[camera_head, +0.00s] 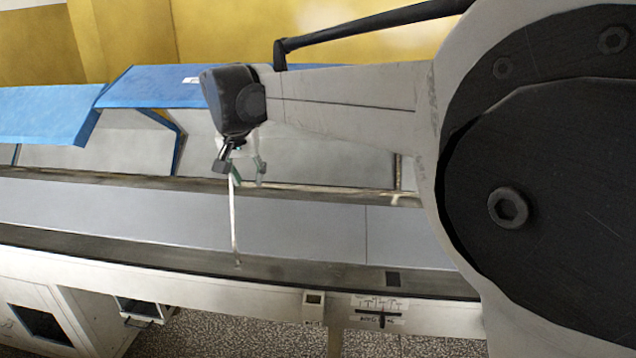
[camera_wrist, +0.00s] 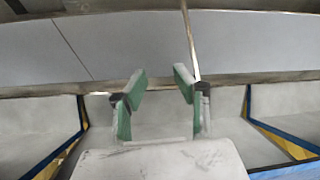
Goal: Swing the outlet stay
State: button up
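The stay, a thin pale rod (camera_head: 235,222), stands nearly upright from the near rail of the machine, its top by my gripper. In the wrist view the rod (camera_wrist: 189,40) runs down from the top edge to beside the right green-padded finger. My gripper (camera_head: 241,170) hangs over the far side of the belt bed. In the wrist view my gripper (camera_wrist: 158,85) is open, with a clear gap between its green pads and nothing held. The rod's end is partly hidden by the right finger; I cannot tell if they touch.
Blue-edged covers (camera_head: 150,88) stand open behind the bed. The long grey belt bed (camera_head: 300,225) runs across the view. A small labelled control panel (camera_head: 378,311) is on the front frame. A yellow wall (camera_head: 215,35) is behind.

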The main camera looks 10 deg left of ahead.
send_near(232, 210)
jog(key=p+x, duration=0.2)
jog(key=x, duration=0.9)
jog(key=shift+c, duration=0.5)
grip_shut()
